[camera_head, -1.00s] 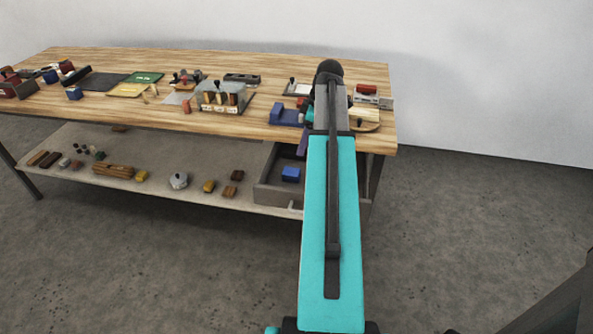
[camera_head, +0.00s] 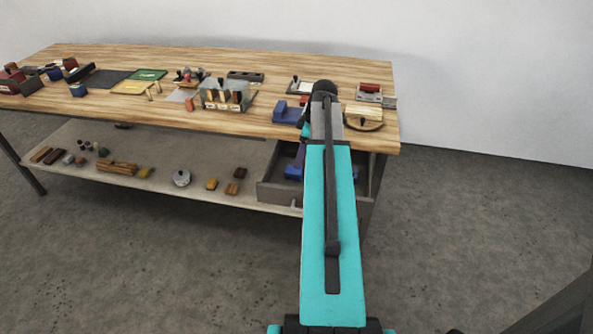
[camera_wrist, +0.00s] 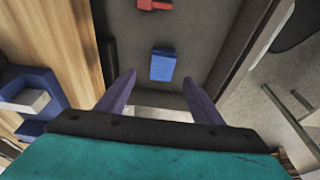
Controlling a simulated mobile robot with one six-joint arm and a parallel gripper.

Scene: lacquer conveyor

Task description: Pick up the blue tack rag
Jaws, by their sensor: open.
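A small blue block-like item, which may be the blue tack rag (camera_wrist: 163,65), lies on the bottom of the open drawer (camera_wrist: 208,28). In the head view a bit of it (camera_head: 293,172) shows in the drawer (camera_head: 272,191), mostly hidden behind my arm. My gripper (camera_wrist: 160,85) is open and empty, its two purple fingers apart in the wrist view. The blue item appears between and beyond the fingertips, not touching them. In the head view the fingers (camera_head: 299,157) point down at the drawer.
A red object (camera_wrist: 155,5) lies farther along in the drawer. The drawer's side wall (camera_wrist: 245,45) runs close on the right. The wooden bench top (camera_wrist: 55,40) is at left, with a blue holder (camera_head: 288,112) near its edge. Several small items lie on the lower shelf (camera_head: 215,160).

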